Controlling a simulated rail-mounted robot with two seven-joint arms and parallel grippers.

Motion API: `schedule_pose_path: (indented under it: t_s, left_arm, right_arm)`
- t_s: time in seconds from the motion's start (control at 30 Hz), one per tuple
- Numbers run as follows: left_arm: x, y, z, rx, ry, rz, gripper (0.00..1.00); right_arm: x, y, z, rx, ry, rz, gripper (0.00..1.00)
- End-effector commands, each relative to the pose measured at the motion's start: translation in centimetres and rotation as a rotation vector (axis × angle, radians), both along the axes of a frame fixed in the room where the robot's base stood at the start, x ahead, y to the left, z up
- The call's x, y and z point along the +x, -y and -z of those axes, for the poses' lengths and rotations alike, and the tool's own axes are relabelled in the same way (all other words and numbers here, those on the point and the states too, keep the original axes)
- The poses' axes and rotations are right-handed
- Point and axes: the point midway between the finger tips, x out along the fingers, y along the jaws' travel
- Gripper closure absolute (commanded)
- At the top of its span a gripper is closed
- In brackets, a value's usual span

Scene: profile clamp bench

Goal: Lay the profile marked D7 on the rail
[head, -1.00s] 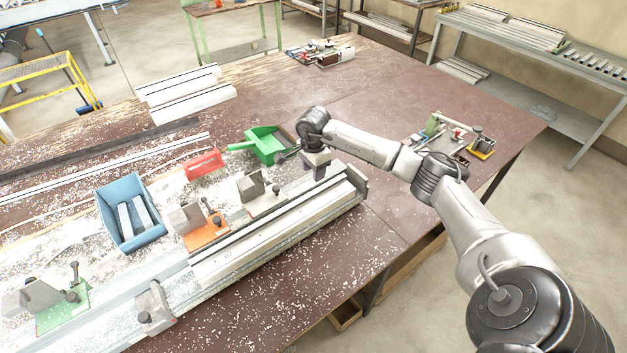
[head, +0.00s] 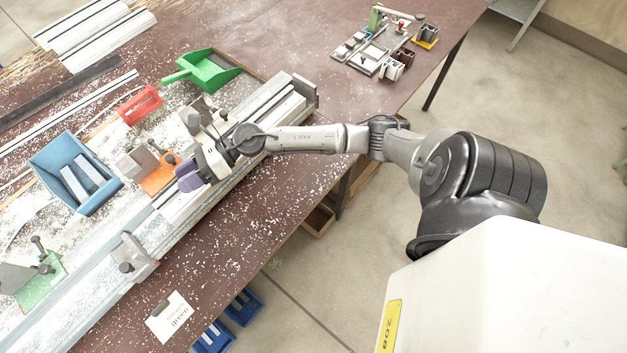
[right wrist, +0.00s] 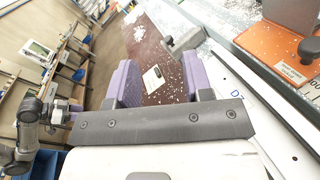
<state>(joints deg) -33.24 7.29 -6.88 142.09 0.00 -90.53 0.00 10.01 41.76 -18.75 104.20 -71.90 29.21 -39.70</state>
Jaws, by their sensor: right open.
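A long white profile (head: 178,211) lies along the front of the metal rail (head: 75,305), running up to the end block at the right. Its mark is not readable in the head view now; a small mark like D7 showed on it earlier. The profile (right wrist: 265,95) also shows at the right of the right wrist view. My right gripper (head: 187,176), with purple fingers, is above the rail near the orange clamp and hides part of the profile. In the right wrist view it (right wrist: 158,66) is open, with nothing held between the fingers.
Orange (head: 160,178) and green (head: 40,282) clamp bases stand along the rail. A blue bin (head: 62,160), a red piece (head: 140,104) and a green dustpan (head: 205,75) lie behind. A card (head: 172,318) lies at the front edge.

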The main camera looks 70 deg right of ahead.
Motion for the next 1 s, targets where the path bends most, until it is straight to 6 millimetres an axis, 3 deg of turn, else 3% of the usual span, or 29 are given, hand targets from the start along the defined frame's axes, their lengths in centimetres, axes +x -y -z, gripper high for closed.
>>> schedule_pose_path:
  t_s: [0.03, 0.1, 0.27, 0.37, 0.5, 0.7, 0.8, 0.97, 1.0]
  left_arm:
    - [0.0, 0.0, 0.0, 0.001, 0.000, 0.001, 0.57]
    - [0.0, 0.0, 0.0, 0.001, 0.000, 0.001, 0.57]
    - [0.0, 0.0, 0.0, 0.000, 0.000, -0.001, 0.57]
    - [0.0, 0.1, 0.0, -0.003, 0.000, -0.002, 0.57]
    - [0.0, 0.2, 0.0, -0.008, 0.000, -0.006, 0.57]
    - [0.0, 0.4, 0.0, -0.013, 0.000, -0.008, 0.57]
    - [0.0, 0.4, 0.0, -0.013, 0.000, -0.008, 0.57]
    - [0.0, 0.3, 0.0, -0.011, 0.000, -0.007, 0.57]
    - [0.0, 0.3, 0.0, -0.011, 0.000, -0.007, 0.57]
  right_arm:
    - [-0.7, -1.1, -0.6, 0.179, -0.038, 0.079, 0.54]
    - [-1.4, -1.4, -1.3, 0.423, -0.107, 0.203, 0.54]
    - [-3.6, 0.2, -0.5, 0.952, -0.332, 0.521, 0.54]
    - [-6.0, 1.6, 2.0, 1.250, -0.513, 0.746, 0.54]
    - [-11.2, 2.5, 6.8, 1.601, -0.792, 1.088, 0.54]
    - [-20.5, 1.0, 12.2, 1.886, -1.165, 1.565, 0.54]
    - [-24.5, -0.3, 13.4, 1.939, -1.307, 1.757, 0.54]
    - [-28.7, -1.9, 14.0, 1.958, -1.453, 1.963, 0.54]
    - [-29.3, -2.1, 14.1, -1.937, 1.459, -1.974, 0.54]
